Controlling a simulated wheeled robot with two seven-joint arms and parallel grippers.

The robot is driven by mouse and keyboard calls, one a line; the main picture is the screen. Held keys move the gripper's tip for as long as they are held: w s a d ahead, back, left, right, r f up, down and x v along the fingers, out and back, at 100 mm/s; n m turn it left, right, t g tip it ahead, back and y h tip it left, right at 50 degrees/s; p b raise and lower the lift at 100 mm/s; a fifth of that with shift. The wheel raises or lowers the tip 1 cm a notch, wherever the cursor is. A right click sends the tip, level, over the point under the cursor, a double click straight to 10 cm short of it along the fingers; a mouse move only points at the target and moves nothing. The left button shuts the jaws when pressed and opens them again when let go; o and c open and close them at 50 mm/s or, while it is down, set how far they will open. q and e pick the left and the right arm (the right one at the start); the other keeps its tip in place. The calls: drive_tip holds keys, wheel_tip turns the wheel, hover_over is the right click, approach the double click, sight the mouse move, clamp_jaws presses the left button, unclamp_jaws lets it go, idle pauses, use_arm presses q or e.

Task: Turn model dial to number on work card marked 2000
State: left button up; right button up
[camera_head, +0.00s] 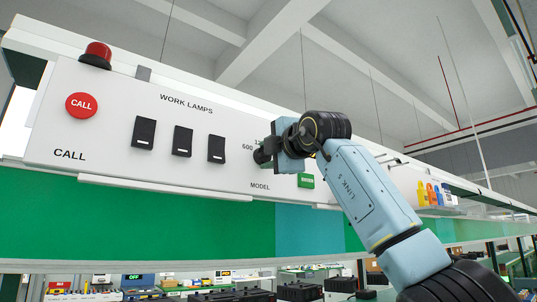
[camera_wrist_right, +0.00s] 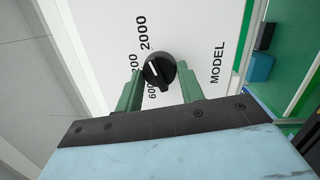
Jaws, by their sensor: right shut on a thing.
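The black model dial (camera_wrist_right: 159,71) sits on the white panel (camera_wrist_right: 95,25) between my green fingers in the right wrist view. My right gripper (camera_wrist_right: 159,82) is shut on it. The dial has a short white pointer line on its left side; which number it points to exactly is hard to tell. The printed 2000, a partly covered number ending in 200, and 600 stand around it, with MODEL to the right. In the head view my right gripper (camera_head: 268,152) is at the panel above the MODEL label and hides much of the dial. No work card is recognisable. My left gripper is not in view.
On the panel in the head view are a red CALL button (camera_head: 82,105), a red beacon (camera_head: 96,54) on top, and three black lamp switches (camera_head: 182,141). Coloured items (camera_head: 432,193) stand on a shelf farther right.

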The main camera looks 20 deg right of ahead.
drive_tip(key=o, duration=1)
use_arm(q)
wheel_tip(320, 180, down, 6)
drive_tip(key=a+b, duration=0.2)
drive_tip(key=b, duration=0.3)
drive_tip(key=shift+b, duration=0.4)
use_arm(e)
drive_tip(key=v, duration=1.3)
drive_tip(key=shift+s, duration=0.2)
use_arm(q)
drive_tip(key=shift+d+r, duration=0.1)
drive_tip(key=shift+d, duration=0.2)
